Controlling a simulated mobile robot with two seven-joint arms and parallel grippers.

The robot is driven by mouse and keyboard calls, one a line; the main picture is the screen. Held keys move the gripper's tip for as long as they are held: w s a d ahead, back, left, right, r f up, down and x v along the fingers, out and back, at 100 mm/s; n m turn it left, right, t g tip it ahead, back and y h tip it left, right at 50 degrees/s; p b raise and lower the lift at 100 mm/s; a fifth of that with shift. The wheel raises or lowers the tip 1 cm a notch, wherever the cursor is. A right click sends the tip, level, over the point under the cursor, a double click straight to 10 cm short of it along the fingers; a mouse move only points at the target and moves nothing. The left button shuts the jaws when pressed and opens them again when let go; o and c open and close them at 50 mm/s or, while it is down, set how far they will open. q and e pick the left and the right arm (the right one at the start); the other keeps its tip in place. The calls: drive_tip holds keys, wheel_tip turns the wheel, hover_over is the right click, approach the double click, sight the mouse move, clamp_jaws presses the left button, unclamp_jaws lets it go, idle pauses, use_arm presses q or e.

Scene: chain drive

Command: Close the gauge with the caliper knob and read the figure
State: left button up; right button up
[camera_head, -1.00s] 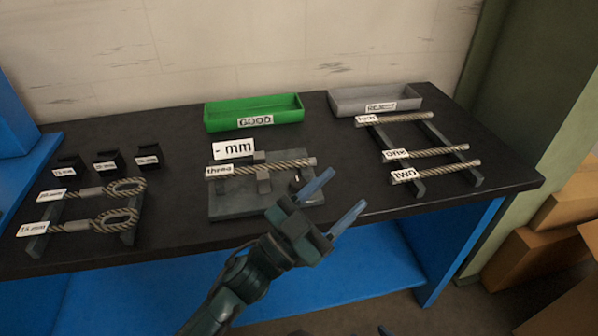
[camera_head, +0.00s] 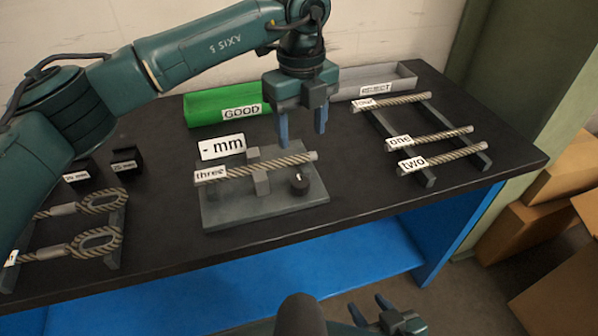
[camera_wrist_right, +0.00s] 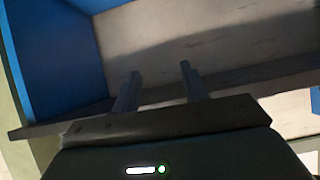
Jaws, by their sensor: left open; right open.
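The gauge (camera_head: 225,208) is a grey plate on the bench with an upright block (camera_head: 260,180). The round dark caliper knob (camera_head: 299,184) with a white mark stands at its right side. The rope piece labelled "three" (camera_head: 280,162) lies across the gauge. The display (camera_head: 222,147) behind reads "- mm", with no figure. My left gripper (camera_head: 302,134) is open and empty, pointing down behind the knob and apart from it. My right gripper (camera_head: 370,306) is open and empty, low in front of the bench; its fingers also show in the right wrist view (camera_wrist_right: 160,88).
A green GOOD tray (camera_head: 205,112) and a grey REJECT tray (camera_head: 405,78) stand at the back. A rack (camera_head: 426,180) at right holds several labelled ropes. Looped ropes (camera_head: 95,245) and black blocks (camera_head: 127,160) are at left, partly hidden by my left arm.

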sight(300, 181)
use_arm(q)
wheel_tip(300, 181, down, 12)
drive_tip(key=shift+a+r+p, duration=0.1)
drive_tip(key=shift+r+p, duration=0.05)
drive_tip(key=shift+p, duration=0.9)
drive_tip(key=shift+w+f, duration=0.1)
drive_tip(key=shift+f, duration=0.5)
use_arm(e)
drive_tip(key=shift+s+d+h, duration=0.3)
drive_tip(key=shift+d, duration=0.2)
drive_tip(key=shift+w+r, duration=0.1)
use_arm(q)
drive_tip(key=shift+c, duration=0.6)
